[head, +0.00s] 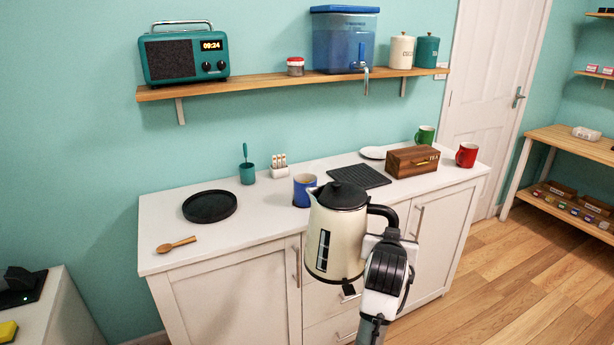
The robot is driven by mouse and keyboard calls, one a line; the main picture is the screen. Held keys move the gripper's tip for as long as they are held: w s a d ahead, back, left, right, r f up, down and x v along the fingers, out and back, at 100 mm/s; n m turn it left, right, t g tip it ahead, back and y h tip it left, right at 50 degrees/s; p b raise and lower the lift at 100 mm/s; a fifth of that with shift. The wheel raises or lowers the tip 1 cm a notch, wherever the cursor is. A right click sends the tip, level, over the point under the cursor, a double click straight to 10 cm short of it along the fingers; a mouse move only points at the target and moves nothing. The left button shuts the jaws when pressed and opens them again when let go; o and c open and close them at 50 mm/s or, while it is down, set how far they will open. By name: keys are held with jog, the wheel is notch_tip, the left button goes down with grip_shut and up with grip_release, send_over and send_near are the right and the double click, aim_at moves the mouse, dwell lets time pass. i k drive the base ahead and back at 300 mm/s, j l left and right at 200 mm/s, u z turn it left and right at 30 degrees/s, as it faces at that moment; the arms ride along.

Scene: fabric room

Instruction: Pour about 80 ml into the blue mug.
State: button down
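The blue mug (303,193) stands upright on the white counter, left of the middle. Its lower right side is partly hidden by the kettle. A cream kettle (335,236) with a black lid and black handle is in front of the counter, roughly upright, its spout pointing left and close to the mug in the picture. My gripper (384,240) is at the kettle's handle on the right, and the kettle hangs clear of the floor. The fingertips are hidden, but the gripper appears shut on the handle. No liquid stream shows.
On the white counter (274,231) are a black round tray (210,206), a wooden spoon (176,245), a teal cup (247,174), a black drying mat (359,176), a wooden tea box (412,161), a green mug (425,135) and a red mug (467,155). A shelf (270,83) with a water dispenser (344,40) hangs above.

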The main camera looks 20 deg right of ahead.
aim_at(301, 198)
jog(key=i+l, duration=0.65)
jog(key=l, duration=0.25)
